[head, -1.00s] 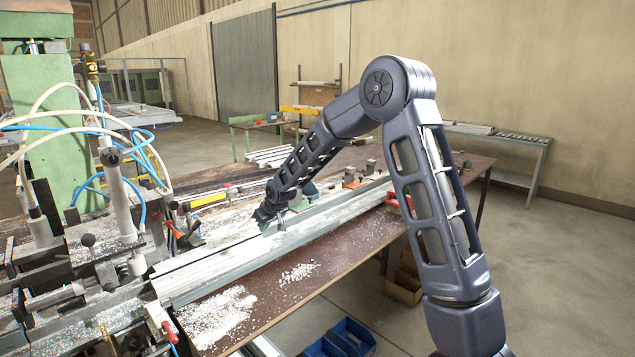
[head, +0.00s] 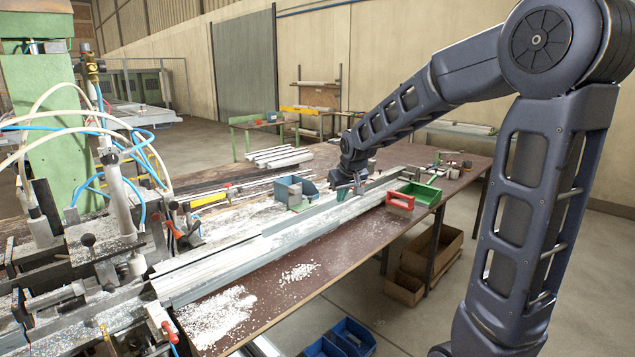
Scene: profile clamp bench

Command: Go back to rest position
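My gripper (head: 347,183) hangs above the far part of the bench (head: 340,258), over the long pale profile (head: 290,232). It is small and dark here, and I cannot make out whether its fingers are apart or together. My arm reaches in from the right side, with its elbow high at the upper right. A blue-grey box-like block (head: 294,189) stands on the bench just left of my gripper.
The clamp machine (head: 110,245) with hoses fills the left. White shavings (head: 220,315) lie on the bench's near part. Cardboard boxes (head: 430,262) and blue bins (head: 342,340) sit on the floor below. The air above the bench's middle is clear.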

